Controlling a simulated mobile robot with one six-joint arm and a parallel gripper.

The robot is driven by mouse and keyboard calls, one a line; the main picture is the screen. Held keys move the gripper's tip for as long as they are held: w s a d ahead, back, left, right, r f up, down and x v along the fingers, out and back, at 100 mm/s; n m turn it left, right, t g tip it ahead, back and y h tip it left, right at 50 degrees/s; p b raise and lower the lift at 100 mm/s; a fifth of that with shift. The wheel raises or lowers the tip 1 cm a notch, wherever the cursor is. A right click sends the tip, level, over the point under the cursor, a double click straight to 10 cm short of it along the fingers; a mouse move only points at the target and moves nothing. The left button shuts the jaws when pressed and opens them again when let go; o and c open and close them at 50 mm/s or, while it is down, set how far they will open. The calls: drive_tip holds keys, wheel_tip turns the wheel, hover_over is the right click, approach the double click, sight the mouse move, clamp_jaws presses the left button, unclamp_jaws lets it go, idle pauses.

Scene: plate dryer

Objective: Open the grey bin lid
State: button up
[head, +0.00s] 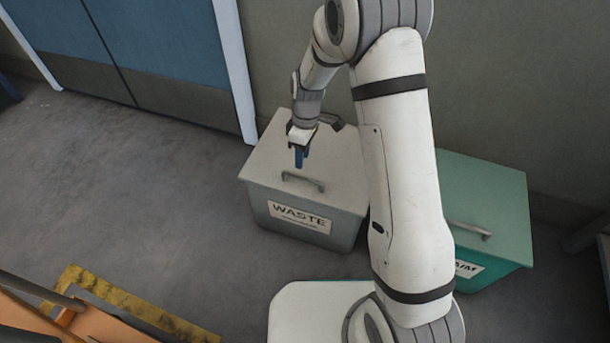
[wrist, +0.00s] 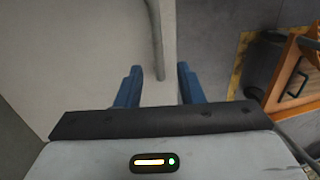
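The grey bin (head: 300,220), labelled WASTE, stands on the floor against the wall. Its light grey lid (head: 265,160) looks shut, with a grey bar handle (head: 305,181) near the front edge. My gripper (head: 300,158) is above the lid, pointing down, just behind and left of the handle in the head view. In the wrist view its two blue fingers (wrist: 159,68) are apart with nothing held. The handle (wrist: 157,40) shows there between and beyond the fingertips, over the pale lid (wrist: 80,60). I cannot tell whether the fingers touch it.
A green bin (head: 490,200) with its own handle stands to the right, partly hidden behind my arm. A blue door (head: 150,40) is at the back left. An orange thing (head: 70,320) and yellow floor marking (head: 140,305) are at the lower left. The left floor is clear.

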sight(301, 177)
drive_tip(key=f+b, duration=0.1)
drive_tip(key=f, duration=0.2)
drive_tip(key=s+f+b, duration=0.1)
drive_tip(key=f, duration=0.2)
drive_tip(key=shift+s+a+f, duration=0.1)
drive_tip(key=shift+a, duration=0.1)
clamp_jaws()
drive_tip(key=shift+s, duration=0.1)
